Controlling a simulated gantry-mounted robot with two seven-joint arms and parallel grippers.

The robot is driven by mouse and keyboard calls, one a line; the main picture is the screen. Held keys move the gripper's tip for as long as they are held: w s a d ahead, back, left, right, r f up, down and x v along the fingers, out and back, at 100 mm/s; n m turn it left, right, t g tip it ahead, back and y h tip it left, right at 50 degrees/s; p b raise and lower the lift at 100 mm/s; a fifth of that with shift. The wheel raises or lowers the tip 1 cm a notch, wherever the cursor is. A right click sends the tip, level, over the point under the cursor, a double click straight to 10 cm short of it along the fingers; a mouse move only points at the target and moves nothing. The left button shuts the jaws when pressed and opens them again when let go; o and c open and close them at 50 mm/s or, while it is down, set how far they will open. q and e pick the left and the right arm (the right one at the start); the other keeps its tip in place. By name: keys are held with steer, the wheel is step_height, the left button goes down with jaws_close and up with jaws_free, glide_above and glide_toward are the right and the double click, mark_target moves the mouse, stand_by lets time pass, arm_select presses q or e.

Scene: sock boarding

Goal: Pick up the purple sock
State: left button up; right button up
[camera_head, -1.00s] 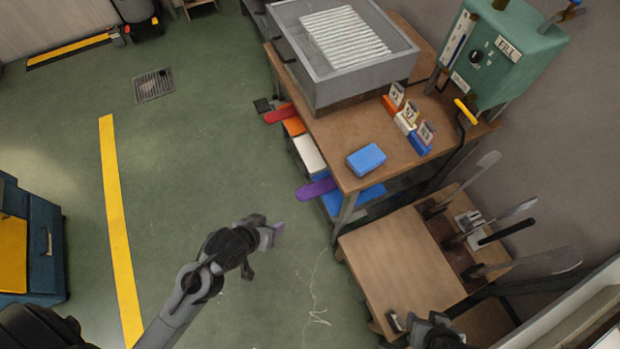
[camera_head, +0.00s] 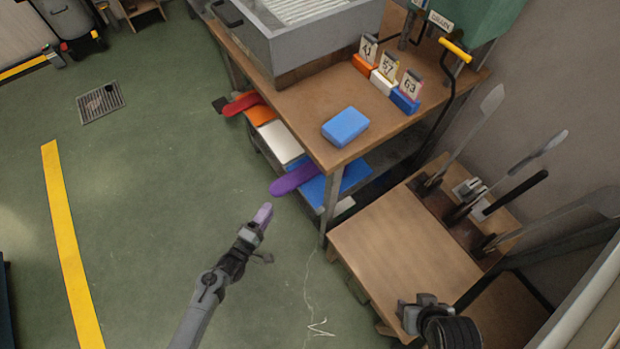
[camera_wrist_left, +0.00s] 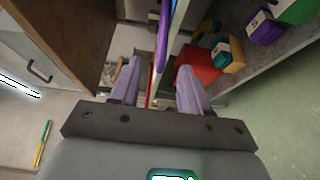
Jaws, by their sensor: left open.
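The purple sock (camera_head: 292,180) lies on the lower shelf of the brown workbench, its rounded end sticking out past the shelf's front edge. In the left wrist view it looks like a thin purple strip (camera_wrist_left: 161,40), seen edge-on ahead of the gap between the fingers. My left gripper (camera_head: 264,216) is open, below and slightly left of the sock's end in the head view, and apart from it. Its two purple-tinted fingers (camera_wrist_left: 158,90) show with a clear gap. My right gripper (camera_head: 410,308) is over the low wooden table; its jaws are unclear.
A red sock (camera_head: 240,104) and orange, white and blue items share the lower shelf. The workbench (camera_head: 300,130) carries a blue block (camera_head: 345,127), numbered tags and a grey basin. A low table (camera_head: 400,240) with upright paddles stands at right. The green floor at left is open.

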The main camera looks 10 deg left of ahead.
mark_target(284, 186)
arm_select(q)
steer(key=b+x, duration=0.2)
steer(key=x, duration=0.1)
steer(key=b+x, duration=0.1)
steer(key=x, duration=0.3)
steer(key=b+x, duration=0.2)
steer(key=x, duration=0.1)
steer(key=shift+w+d+f+b, duration=0.15)
steer(key=shift+w+f+b, duration=0.1)
steer(key=shift+f+b, duration=0.1)
steer(key=shift+w+d+r, duration=0.1)
steer(key=shift+w, duration=0.15)
steer(key=shift+s, duration=0.15)
steer(key=shift+c, duration=1.9)
steer(key=c, duration=0.4)
